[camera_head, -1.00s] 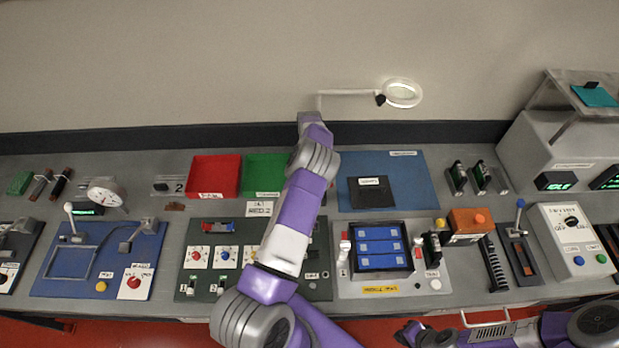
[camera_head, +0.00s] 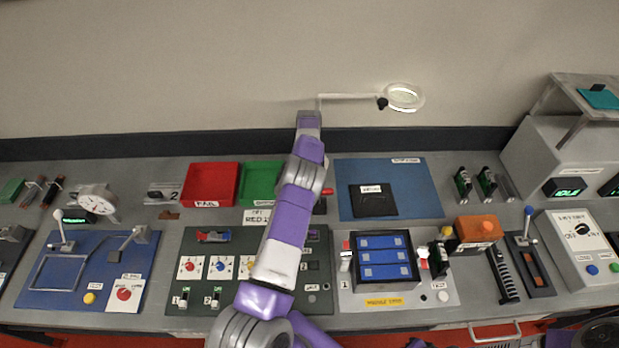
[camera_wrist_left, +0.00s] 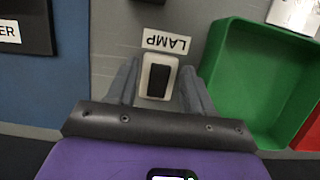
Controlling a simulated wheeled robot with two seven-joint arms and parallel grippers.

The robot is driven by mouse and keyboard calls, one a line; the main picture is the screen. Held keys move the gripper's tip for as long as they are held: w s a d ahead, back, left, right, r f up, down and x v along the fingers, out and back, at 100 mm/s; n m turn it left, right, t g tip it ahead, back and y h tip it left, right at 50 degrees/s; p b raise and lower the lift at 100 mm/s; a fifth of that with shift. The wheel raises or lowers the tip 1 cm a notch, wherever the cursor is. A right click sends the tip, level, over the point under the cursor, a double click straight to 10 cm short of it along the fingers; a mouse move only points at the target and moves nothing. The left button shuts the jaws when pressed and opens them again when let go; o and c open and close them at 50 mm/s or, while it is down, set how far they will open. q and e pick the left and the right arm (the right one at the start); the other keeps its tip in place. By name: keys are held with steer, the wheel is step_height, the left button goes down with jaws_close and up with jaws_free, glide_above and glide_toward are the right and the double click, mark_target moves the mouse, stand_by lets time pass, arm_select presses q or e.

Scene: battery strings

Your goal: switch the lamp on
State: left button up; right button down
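The lamp is a ring-shaped head (camera_head: 404,97) on a thin white arm above the back of the bench. Whether it is lit is hard to tell. In the left wrist view, its switch (camera_wrist_left: 158,78) is a black rocker in a pale frame, below a LAMP label (camera_wrist_left: 166,41) that appears upside down. My left gripper (camera_wrist_left: 160,68) is open, with one grey finger on each side of the switch; contact is not clear. In the head view my left arm reaches to the back of the bench and hides the switch. My right gripper is barely visible at the bottom edge.
A green tray (camera_wrist_left: 230,100) lies right of the switch in the wrist view, with a red tray (camera_head: 238,183) beyond. A blue mat (camera_head: 425,200) with a black tray (camera_head: 375,207) lies on the other side. Control panels and battery modules fill the front of the bench.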

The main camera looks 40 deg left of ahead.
arm_select(q)
step_height(320, 180, up, 10)
stand_by(0.7)
stand_by(0.4)
